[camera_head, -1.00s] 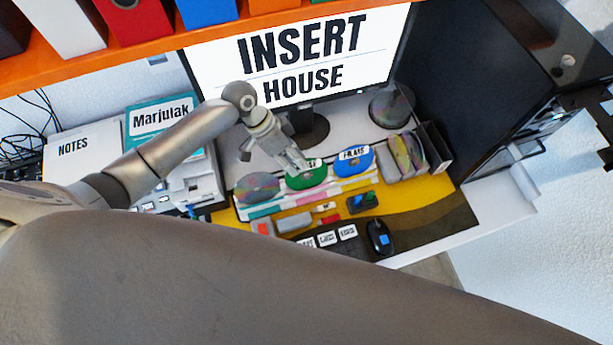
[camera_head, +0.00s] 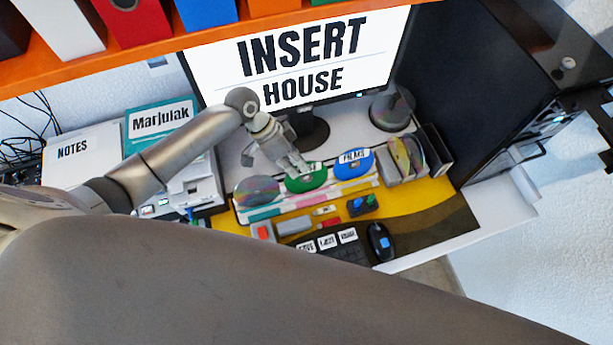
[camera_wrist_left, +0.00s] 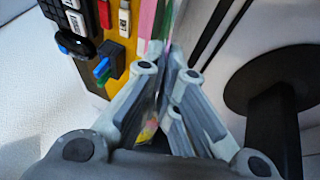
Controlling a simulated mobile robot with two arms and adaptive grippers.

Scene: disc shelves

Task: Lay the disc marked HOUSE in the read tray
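The monitor (camera_head: 305,66) reads INSERT HOUSE. A green disc (camera_head: 305,184) stands in the disc rack on the desk, its label partly covered by my left gripper, so I cannot read all of it. My left gripper (camera_head: 299,166) points down at the top of this disc. In the left wrist view the fingers (camera_wrist_left: 165,72) are close together with a thin coloured edge between them; whether they grip it is unclear. A blue disc (camera_head: 354,171) stands to the right and a silvery disc (camera_head: 256,190) to the left. I cannot make out the read tray for certain. My right gripper is not in view.
A dark computer tower (camera_head: 465,85) stands at the right. More discs stand in grey holders (camera_head: 400,165) right of the rack. A mouse (camera_head: 380,243) and keys lie in front. An orange shelf (camera_head: 60,70) with binders hangs above. My own arm fills the foreground.

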